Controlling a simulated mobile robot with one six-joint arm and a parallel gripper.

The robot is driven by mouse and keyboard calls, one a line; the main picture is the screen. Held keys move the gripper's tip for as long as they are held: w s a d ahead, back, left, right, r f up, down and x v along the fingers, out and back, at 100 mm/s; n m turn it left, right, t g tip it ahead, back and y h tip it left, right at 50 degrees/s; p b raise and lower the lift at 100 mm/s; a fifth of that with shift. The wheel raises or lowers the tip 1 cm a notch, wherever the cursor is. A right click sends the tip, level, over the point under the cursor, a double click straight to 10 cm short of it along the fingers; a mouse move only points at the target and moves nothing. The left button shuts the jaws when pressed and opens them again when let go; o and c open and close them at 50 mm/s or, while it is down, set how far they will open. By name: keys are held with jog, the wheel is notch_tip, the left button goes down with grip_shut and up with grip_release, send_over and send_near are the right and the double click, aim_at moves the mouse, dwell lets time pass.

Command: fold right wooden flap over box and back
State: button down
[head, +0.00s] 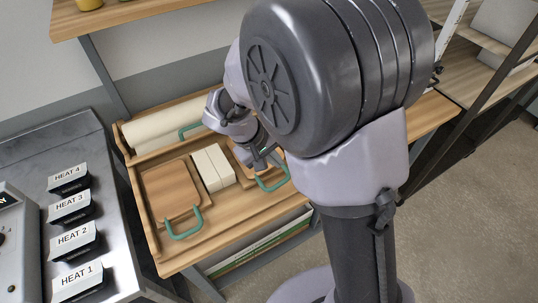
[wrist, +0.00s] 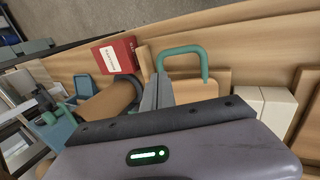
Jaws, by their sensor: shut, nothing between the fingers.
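The right wooden flap (head: 243,152) lies flat beside the white box (head: 213,167), mostly hidden behind my arm in the head view. Its green handle (head: 272,180) points to the front. In the wrist view the flap (wrist: 193,91) and its green handle (wrist: 184,52) show above my gripper body, with the white box (wrist: 266,103) to their right. My gripper (wrist: 157,88) is shut and empty. Its fingers are over the flap's edge, close to one leg of the handle; I cannot tell if they touch. The left wooden flap (head: 170,190) lies flat on the box's other side.
A white roll (head: 165,126) lies along the back of the wooden station (head: 230,221). In the wrist view a red box (wrist: 117,56), a brown cylinder (wrist: 108,104) and a blue item (wrist: 83,85) stand beyond the right flap. A metal unit with heat labels (head: 72,206) is at left.

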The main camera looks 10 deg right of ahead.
aim_at(286, 170)
jog(key=shift+b+x, duration=0.6)
jog(key=shift+x, duration=1.75)
jog(key=b+x, duration=0.3)
jog(key=b, duration=0.1)
jog(key=shift+w+f, duration=0.1)
jog(key=shift+f, duration=0.25)
jog(key=shift+s+r, duration=0.2)
jog(key=shift+w, duration=0.1)
jog(key=shift+r, duration=0.1)
